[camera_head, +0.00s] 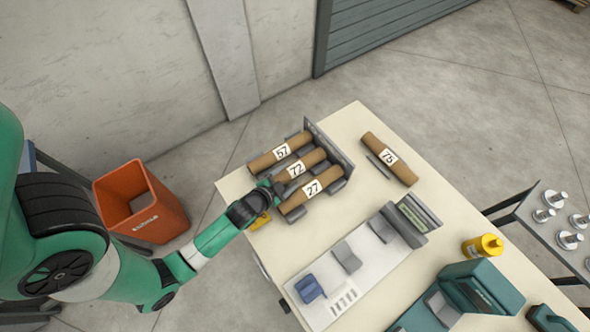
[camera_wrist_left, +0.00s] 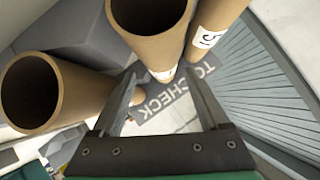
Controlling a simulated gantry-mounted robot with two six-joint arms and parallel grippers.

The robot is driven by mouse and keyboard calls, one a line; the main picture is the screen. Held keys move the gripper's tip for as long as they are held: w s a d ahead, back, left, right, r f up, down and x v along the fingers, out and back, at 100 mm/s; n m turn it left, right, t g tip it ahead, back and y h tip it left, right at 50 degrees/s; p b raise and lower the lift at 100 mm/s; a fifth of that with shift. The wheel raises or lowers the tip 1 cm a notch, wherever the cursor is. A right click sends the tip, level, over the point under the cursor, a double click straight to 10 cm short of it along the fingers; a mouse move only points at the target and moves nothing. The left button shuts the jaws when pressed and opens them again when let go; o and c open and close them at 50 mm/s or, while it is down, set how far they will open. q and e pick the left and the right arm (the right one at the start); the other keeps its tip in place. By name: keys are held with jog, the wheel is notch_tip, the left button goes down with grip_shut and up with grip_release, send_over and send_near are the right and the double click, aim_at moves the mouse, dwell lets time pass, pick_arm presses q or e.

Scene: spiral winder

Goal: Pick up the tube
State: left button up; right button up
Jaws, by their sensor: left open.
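Three brown cardboard tubes lie side by side on a grey rack (camera_head: 342,152) in the head view. They carry the labels 57 (camera_head: 265,160), 72 (camera_head: 312,158) and 27 (camera_head: 327,178). My left gripper (camera_head: 272,186) is at the near ends of the rack tubes, close to the 72 tube. In the left wrist view, my open left gripper (camera_wrist_left: 162,76) faces the middle tube (camera_wrist_left: 148,40), whose open end shows above and between the fingers. No tube is held. My right gripper is not in view.
A white fixture (camera_head: 335,290) with a blue block (camera_head: 308,288) lies on the cream table (camera_head: 440,215). A yellow bottle (camera_head: 482,246) and a green machine (camera_head: 475,290) stand at the right. An orange bin (camera_head: 145,205) is on the floor at left.

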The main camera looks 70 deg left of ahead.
aim_at(295, 170)
pick_arm(q)
jog(key=b+x, duration=0.1)
jog(key=x, duration=0.5)
jog(key=shift+s+a, duration=0.15)
jog(key=shift+s, duration=0.05)
jog(key=c, duration=1.2)
jog(key=shift+o, duration=0.2)
